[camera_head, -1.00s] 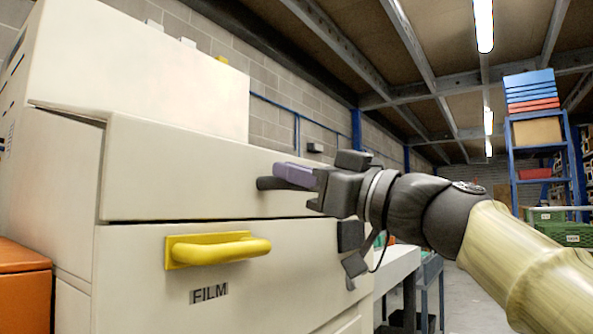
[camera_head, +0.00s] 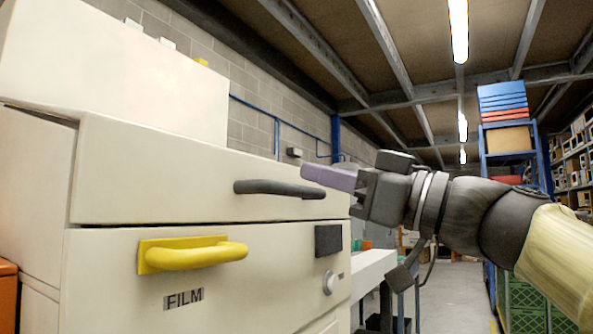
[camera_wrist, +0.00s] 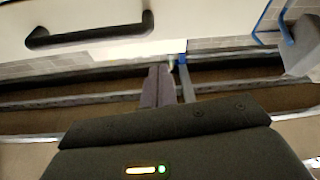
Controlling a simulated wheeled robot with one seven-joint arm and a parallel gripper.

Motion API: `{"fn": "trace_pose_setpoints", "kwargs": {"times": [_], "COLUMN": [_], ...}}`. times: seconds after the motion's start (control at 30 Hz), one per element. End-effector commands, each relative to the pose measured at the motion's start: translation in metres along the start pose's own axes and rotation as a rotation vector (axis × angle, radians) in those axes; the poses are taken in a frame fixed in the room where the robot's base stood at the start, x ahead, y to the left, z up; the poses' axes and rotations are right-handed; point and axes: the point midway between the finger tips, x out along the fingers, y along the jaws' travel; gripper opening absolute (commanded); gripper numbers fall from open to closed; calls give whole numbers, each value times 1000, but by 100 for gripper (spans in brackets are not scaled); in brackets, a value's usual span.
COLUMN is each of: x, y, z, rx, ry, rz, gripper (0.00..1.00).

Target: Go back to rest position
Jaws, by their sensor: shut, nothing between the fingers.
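My gripper (camera_head: 331,178) is in the middle of the head view, its purple fingers closed together and pointing left. It is empty and sits just right of the dark handle (camera_head: 280,188) of the upper drawer, seemingly apart from it. In the wrist view the shut fingers (camera_wrist: 157,88) point up, with the dark handle (camera_wrist: 88,31) beyond them to the upper left. The upper drawer (camera_head: 150,165) of the cream cabinet looks slightly proud of the body at its left edge. My arm reaches in from the right.
The lower drawer (camera_head: 110,290) has a yellow handle (camera_head: 195,254) and a FILM label. A pale bench (camera_head: 372,272) stands beyond the cabinet. A blue rack (camera_head: 535,150) holds bins at the right. The floor (camera_head: 450,290) between bench and rack looks clear.

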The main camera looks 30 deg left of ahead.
Motion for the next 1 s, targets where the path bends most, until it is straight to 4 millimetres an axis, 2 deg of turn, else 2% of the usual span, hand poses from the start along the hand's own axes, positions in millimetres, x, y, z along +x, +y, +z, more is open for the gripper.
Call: {"fn": "trace_pose_setpoints", "kwargs": {"times": [0.1,0.2,0.73,0.87,0.97,1.0], "x": [-14,-19,-21,-25,-37,-45], "y": [0,-1,3,21,50,62], "z": [3,3,4,19,48,63], "rx": [-1,0,3,56,150,199], "ry": [-1,1,-5,-71,-180,-236], "rz": [2,0,9,65,162,212], "gripper": [0,0,0,0,0,0]}}
